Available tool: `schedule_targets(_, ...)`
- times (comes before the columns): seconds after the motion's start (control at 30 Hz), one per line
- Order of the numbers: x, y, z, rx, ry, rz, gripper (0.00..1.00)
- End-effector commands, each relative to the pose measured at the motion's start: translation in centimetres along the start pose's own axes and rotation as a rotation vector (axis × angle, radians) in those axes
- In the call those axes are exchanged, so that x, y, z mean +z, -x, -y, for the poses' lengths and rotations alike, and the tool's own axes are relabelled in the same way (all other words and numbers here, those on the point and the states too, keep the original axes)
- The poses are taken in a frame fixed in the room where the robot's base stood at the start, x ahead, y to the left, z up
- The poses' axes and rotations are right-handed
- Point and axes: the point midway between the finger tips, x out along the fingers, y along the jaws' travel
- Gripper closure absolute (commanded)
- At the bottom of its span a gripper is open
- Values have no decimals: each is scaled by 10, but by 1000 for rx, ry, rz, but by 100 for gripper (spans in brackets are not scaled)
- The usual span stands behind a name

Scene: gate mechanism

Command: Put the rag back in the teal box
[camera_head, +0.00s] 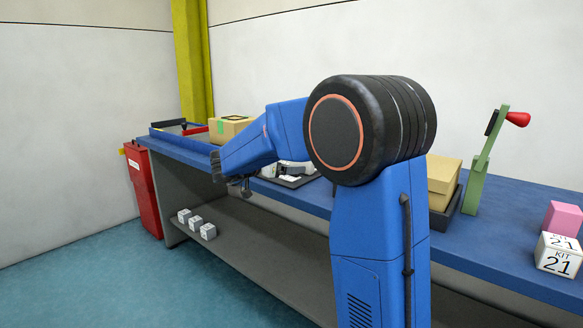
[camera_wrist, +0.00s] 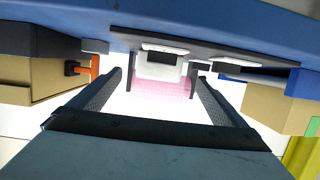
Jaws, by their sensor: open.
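I cannot make out a rag or a teal box in either view. My gripper (camera_head: 245,187) hangs at the front edge of the blue bench (camera_head: 490,240), left of centre in the head view. In the wrist view its fingers (camera_wrist: 157,76) are spread apart, with nothing seen held between them. Beyond them, a white item (camera_wrist: 160,66) sits by a dark tray edge, with a pale pink patch (camera_wrist: 160,88) beside it; I cannot tell what the patch is. My arm hides the middle of the bench in the head view.
A cardboard box (camera_head: 230,127) and a blue-rimmed tray stand at the bench's far end. A red bin (camera_head: 143,190) stands beside it. White cubes (camera_head: 196,222) sit on the lower shelf. A green lever (camera_head: 484,165), pink block (camera_head: 563,218) and numbered cube (camera_head: 558,255) are at right.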

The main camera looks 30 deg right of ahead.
Motion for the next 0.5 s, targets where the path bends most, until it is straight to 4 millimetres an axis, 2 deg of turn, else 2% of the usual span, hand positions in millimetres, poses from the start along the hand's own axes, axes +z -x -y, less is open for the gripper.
schedule_targets(0.03, 0, 10, 0, -3, 0, -1, 4)
schedule_targets(0.2, 0, 30, 0, -1, 0, 0, 4)
schedule_targets(0.5, 0, 39, 0, -2, -1, -1, 4)
